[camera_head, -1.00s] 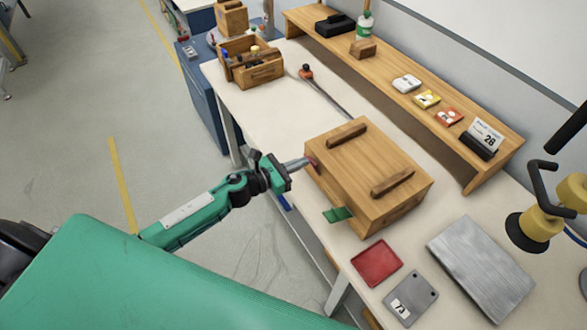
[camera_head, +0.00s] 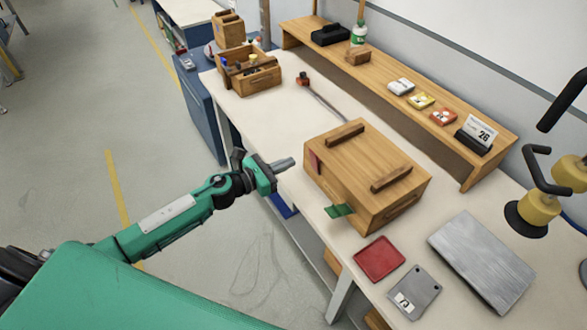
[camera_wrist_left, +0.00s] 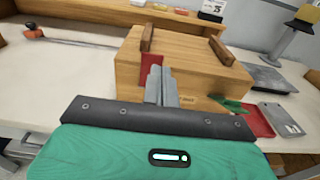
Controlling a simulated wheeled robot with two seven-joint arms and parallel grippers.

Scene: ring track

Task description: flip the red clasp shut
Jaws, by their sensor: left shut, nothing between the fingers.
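The wooden box (camera_head: 345,187) stands on the workbench with its lid down. The red clasp (camera_head: 314,161) hangs flat against the box's left-facing side, near its far corner; it also shows upright in the wrist view (camera_wrist_left: 151,70). The green clasp (camera_head: 340,210) sticks outward from the same side near the other corner and also shows in the wrist view (camera_wrist_left: 234,105). My left gripper (camera_head: 287,163) is shut and empty, a little left of the red clasp and apart from it. Its fingers (camera_wrist_left: 160,86) partly cover the box side in the wrist view. My right gripper is not in view.
A red tray (camera_head: 379,258), a grey plate with a label (camera_head: 413,292) and a metal slab (camera_head: 482,262) lie right of the box. A wooden shelf (camera_head: 400,112) runs behind it. A wooden crate (camera_head: 250,77) stands at the far end. The floor left of the bench is clear.

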